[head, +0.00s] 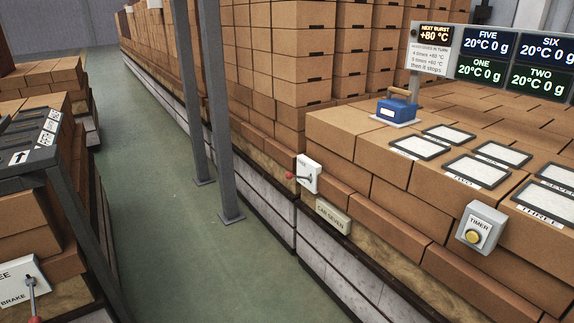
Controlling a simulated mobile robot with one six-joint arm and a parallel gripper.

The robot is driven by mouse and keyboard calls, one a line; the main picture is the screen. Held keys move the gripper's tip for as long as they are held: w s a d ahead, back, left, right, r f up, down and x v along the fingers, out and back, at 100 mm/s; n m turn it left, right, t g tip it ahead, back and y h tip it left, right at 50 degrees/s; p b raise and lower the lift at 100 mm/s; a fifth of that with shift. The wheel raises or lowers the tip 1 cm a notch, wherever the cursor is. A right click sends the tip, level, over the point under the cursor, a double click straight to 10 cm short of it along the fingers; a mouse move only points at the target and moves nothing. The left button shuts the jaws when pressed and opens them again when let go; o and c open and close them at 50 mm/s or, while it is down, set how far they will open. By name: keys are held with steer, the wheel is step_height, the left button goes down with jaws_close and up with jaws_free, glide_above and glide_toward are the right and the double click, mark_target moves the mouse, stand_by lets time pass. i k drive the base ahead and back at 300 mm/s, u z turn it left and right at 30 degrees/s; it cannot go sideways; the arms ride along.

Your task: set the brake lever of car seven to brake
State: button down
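The car seven sign (333,216) is a small pale plate on the side of the brick-laden car at the right. Just above and left of it, a white lever plate (309,173) is fixed to the bricks. Its brake lever (299,178) has a red knob at the end and sticks out to the left, roughly level. The plate is seen at a steep angle; its lettering is too small to read surely, so I cannot tell the lever's setting. My gripper is not in view.
A green floor aisle (185,215) runs clear between the brick stacks. Two grey posts (215,110) stand by the right-hand row. Another lever plate marked BRAKE (18,282) shows at lower left. A timer box (480,228), blue device (397,109) and several white pads are at right.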

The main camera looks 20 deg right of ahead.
mark_target(289, 175)
steer(key=u, duration=0.25)
steer(key=i, duration=0.95)
steer(key=u, duration=0.2)
